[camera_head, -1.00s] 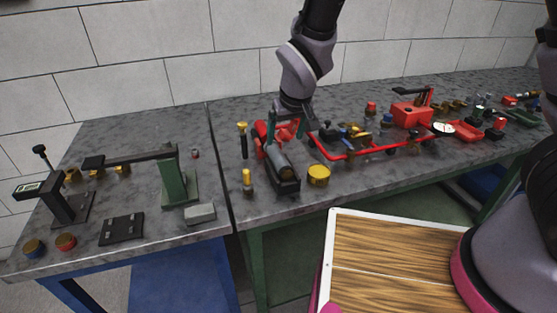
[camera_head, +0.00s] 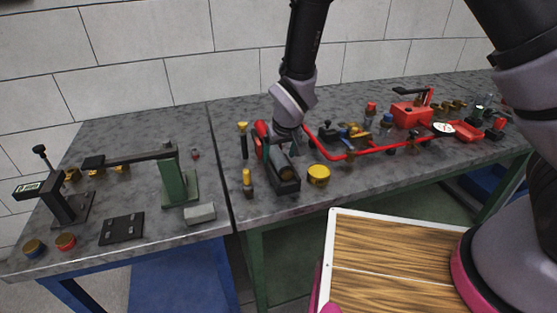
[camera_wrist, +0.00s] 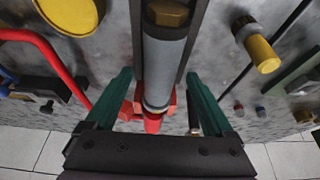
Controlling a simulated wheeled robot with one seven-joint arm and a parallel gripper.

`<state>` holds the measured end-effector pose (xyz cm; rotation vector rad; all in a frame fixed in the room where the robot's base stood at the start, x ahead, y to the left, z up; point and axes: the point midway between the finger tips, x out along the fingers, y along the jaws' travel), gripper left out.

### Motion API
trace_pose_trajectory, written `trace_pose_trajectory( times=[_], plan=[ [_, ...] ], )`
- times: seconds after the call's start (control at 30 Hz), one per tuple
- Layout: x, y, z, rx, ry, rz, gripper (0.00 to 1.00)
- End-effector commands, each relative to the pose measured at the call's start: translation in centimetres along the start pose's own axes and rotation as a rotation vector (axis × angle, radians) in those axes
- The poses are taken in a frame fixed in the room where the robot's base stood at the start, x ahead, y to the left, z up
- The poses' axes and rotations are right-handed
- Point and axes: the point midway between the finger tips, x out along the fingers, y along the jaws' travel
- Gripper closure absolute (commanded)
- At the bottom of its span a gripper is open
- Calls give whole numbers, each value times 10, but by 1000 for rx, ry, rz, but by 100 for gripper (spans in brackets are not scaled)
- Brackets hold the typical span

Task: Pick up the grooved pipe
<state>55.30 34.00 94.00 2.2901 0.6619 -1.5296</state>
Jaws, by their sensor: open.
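The grooved pipe looks to be the grey cylinder (camera_head: 282,165) lying in a dark cradle (camera_head: 288,186) on the right-hand bench. In the wrist view the grey pipe (camera_wrist: 160,65) runs up the middle, with a brass-coloured end at the top and a dark rail on each side. My gripper (camera_wrist: 158,85) is open. Its two green fingers stand on either side of the pipe, apart from it. In the head view my wrist hangs just over the far end of the cradle and hides part of the fingers.
A red part (camera_head: 261,132) sits at the far end of the cradle. A yellow-topped fitting (camera_head: 247,182) stands to the left and a yellow cap (camera_head: 318,175) to the right. A red pipe frame (camera_head: 350,157) lies close on the right. The bench front is clear.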

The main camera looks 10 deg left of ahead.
Motion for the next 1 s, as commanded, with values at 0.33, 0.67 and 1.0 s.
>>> trace_pose_trajectory(
  times=[0.33,0.67,1.0],
  plan=[
    [0,0,0,0,0,0,100],
    [-6,0,-3,0,2,-1,100],
    [-62,-1,-27,0,5,-3,100]
  ],
)
